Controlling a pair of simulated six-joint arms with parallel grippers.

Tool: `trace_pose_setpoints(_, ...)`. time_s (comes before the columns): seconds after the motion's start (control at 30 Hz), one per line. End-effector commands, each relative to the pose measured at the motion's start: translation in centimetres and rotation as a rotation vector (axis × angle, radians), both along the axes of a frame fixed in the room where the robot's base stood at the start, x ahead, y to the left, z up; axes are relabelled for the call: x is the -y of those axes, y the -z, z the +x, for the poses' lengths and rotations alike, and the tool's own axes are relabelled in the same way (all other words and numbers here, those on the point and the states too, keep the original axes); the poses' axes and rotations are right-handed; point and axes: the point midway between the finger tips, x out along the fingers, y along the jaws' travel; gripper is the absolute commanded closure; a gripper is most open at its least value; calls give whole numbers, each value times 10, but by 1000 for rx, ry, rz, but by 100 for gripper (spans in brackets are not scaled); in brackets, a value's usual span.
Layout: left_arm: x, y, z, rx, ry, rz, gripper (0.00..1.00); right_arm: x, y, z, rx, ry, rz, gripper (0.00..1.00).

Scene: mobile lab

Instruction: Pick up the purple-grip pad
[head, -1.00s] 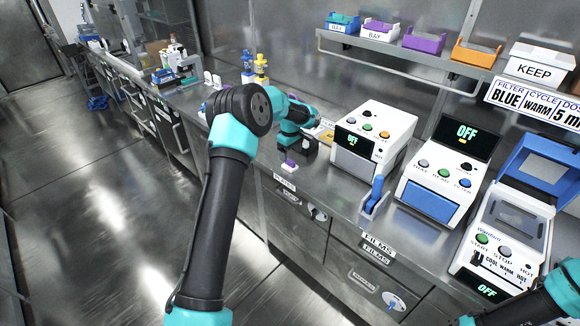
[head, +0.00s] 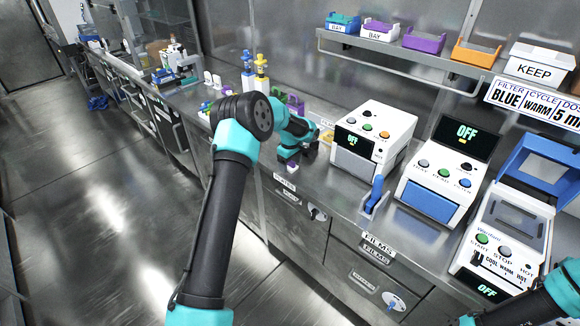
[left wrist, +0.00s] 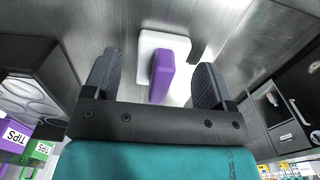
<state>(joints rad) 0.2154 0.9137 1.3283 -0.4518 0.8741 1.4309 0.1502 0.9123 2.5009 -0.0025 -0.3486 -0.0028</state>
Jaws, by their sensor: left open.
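The purple-grip pad shows in the left wrist view as a white base with a raised purple grip (left wrist: 162,75), lying on the steel counter. In the head view the pad (head: 289,168) shows as a small purple and white patch at the counter's front edge, mostly hidden by my gripper. My left gripper (left wrist: 158,78) is open, one finger on each side of the purple grip, with gaps visible on both sides. In the head view the left gripper (head: 291,158) points down over the pad. My right gripper is not visible; only part of that arm shows at the lower right.
A white device (head: 388,125) stands right of my left gripper, with a blue-handled tool (head: 376,190) in front of it. A purple rack (head: 296,103) stands behind the gripper. Yellow and blue items (head: 261,75) stand further left. The counter's front edge is close to the pad.

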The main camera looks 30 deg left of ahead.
Motion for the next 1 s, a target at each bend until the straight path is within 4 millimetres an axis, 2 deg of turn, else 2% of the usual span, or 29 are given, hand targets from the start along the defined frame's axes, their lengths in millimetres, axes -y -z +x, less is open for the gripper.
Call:
trace_pose_setpoints(0.13, 0, 0, 0, 0, 0, 0, 23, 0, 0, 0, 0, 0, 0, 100)
trace_pose_setpoints(0.7, 0, 0, 0, 0, 0, 0, 76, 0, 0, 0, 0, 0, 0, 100)
trace_pose_setpoints(1.0, 0, -3, 0, 1, 0, 0, 76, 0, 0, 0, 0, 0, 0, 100)
